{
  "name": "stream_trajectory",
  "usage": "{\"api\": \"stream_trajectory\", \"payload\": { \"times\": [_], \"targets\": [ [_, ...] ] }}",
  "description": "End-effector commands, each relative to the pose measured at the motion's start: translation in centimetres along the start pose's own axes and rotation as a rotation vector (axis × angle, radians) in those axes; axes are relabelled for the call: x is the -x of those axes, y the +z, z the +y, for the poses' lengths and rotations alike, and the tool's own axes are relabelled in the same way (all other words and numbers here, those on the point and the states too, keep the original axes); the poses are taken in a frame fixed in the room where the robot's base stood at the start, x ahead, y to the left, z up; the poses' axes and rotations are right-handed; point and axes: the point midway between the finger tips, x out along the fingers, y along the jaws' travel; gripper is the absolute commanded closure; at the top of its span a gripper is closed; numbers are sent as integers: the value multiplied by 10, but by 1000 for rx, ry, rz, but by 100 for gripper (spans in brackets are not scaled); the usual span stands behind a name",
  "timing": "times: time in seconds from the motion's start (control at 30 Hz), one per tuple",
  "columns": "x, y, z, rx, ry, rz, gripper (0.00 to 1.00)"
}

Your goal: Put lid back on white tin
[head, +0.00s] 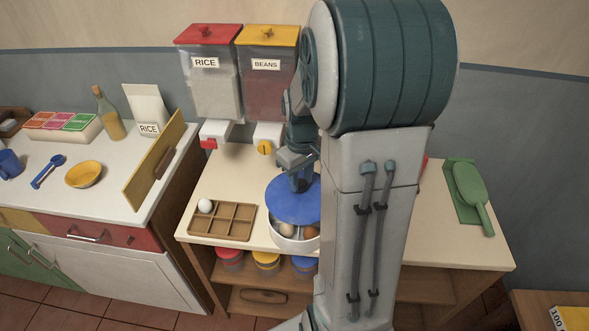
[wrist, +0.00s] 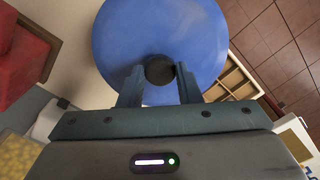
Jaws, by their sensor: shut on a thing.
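The blue round lid (head: 290,207) is held by my gripper (head: 299,180) above the white tin (head: 291,242). The lid looks tilted or offset in the head view, leaving the tin's near side uncovered, with eggs showing inside. In the wrist view the lid (wrist: 158,30) fills the top middle, and my gripper (wrist: 160,72) is shut on its dark knob (wrist: 160,69). The tin is hidden behind the lid there. My arm hides the right part of lid and tin in the head view.
A wooden divided tray (head: 222,221) with one white egg (head: 205,206) lies left of the tin. RICE (head: 215,85) and BEANS (head: 268,88) dispensers hang behind. Lidded jars (head: 266,262) stand on the shelf below.

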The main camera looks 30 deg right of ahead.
Motion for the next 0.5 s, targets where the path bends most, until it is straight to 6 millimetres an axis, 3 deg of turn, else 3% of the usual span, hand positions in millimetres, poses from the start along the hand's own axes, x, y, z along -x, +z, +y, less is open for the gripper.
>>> {"api": "stream_trajectory", "payload": {
  "times": [0.5],
  "targets": [
    [-43, -1, -2, 4, -1, -1, 100]
  ]
}}
